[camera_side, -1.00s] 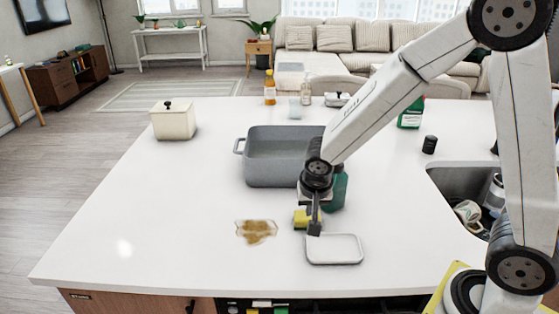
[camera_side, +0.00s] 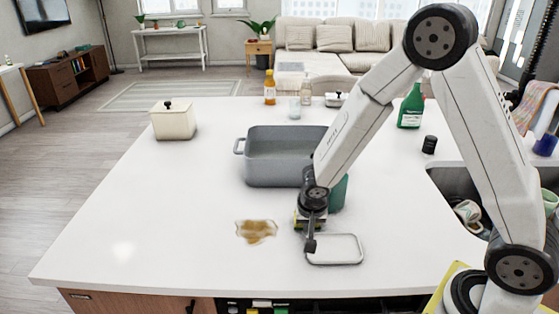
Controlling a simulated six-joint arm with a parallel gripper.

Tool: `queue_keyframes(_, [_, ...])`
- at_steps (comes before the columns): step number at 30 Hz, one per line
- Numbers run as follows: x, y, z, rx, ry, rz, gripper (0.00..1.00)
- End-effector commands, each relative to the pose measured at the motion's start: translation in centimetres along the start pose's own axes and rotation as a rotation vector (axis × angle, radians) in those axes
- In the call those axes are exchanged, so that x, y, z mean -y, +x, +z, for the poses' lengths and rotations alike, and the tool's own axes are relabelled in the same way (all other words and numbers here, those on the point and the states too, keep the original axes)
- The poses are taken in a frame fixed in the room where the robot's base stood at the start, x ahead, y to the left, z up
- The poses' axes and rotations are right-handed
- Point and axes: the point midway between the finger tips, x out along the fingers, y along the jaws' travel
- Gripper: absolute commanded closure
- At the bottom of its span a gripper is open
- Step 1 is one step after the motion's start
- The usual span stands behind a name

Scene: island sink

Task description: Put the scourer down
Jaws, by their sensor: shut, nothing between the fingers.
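The yellow and green scourer (camera_side: 297,222) is at the counter's middle, just behind the left back corner of a small pale tray with a grey rim (camera_side: 336,264). My gripper (camera_side: 310,246) is in front of it and hides most of it. The gripper points down at the tray's left back corner and is shut and empty. I cannot tell whether its fingers touch the tray. A brown spill (camera_side: 256,232) lies on the white counter to the left of the scourer.
A grey basin (camera_side: 275,165) stands behind the scourer, and a green object (camera_side: 339,193) is partly hidden by my arm. The sink (camera_side: 450,185) with dishes is at the right. A cream canister (camera_side: 173,121) stands far left. The counter's left and front are clear.

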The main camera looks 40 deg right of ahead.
Motion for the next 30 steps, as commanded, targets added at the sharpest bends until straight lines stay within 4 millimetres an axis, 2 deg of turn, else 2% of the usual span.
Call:
queue_keyframes(13, [0.0,0.2,-0.6,-0.001,0.001,0.000,1.00])
queue_keyframes(24, [0.0,1.6,-5.3,-0.002,0.003,0.002,1.00])
queue_keyframes(30, [-0.1,2.1,-7.0,-0.001,0.000,0.002,1.00])
